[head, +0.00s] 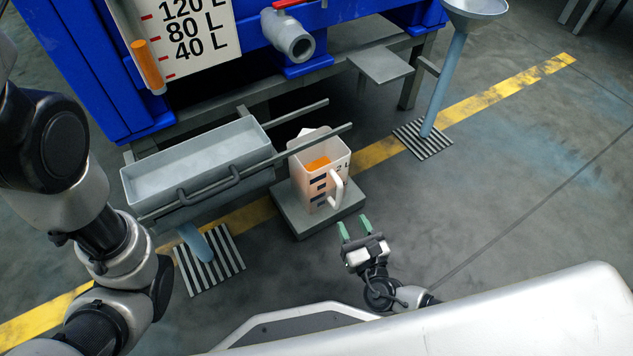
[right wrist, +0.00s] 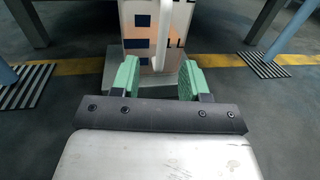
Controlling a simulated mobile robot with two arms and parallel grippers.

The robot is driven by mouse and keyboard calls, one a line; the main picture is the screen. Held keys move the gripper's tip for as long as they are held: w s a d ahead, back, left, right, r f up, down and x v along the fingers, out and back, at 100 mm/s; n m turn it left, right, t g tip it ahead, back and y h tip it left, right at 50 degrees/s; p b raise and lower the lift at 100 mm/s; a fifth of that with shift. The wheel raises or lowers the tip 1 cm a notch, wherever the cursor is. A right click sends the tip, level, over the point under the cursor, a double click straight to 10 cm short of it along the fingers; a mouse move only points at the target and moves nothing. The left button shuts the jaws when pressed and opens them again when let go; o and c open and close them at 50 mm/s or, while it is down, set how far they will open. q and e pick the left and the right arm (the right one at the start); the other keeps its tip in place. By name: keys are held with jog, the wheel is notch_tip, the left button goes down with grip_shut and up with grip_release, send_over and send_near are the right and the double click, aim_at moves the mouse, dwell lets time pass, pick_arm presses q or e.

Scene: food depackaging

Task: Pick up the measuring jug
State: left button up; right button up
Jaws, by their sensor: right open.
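The measuring jug (head: 319,178) is a white, square-sided jug with dark level marks, a "2 L" label and orange contents. It stands upright on a grey platform (head: 291,222), with its handle on the side towards me. In the right wrist view the jug (right wrist: 141,38) is straight ahead, its pale handle slightly right of centre. My right gripper (head: 355,226) is open and empty, apart from the jug, just in front of and to the right of it. Its green fingers (right wrist: 158,78) point at the jug's lower part. My left gripper is out of the head view; only its arm shows.
A blue tank (head: 95,60) with a grey outlet (head: 293,42) and red valve handle is behind. A funnel stand (head: 452,75) is at the back right. Floor to the right is clear.

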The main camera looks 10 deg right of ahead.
aim_at(340, 195)
jog(key=w, duration=0.1)
jog(key=w+b, duration=0.1)
jog(key=w, duration=0.2)
jog(key=shift+w+a, duration=0.2)
jog(key=shift+a, duration=0.05)
jog(key=w+b, duration=0.1)
jog(key=w, duration=0.1)
jog(key=w+b, duration=0.1)
jog(key=w, duration=0.1)
jog(key=shift+w+a+r+b, duration=0.15)
jog(key=shift+a+r+b, duration=0.05)
jog(key=shift+b, duration=0.2)
jog(key=shift+w+r, duration=0.15)
jog(key=shift+w, duration=0.3)
grip_shut()
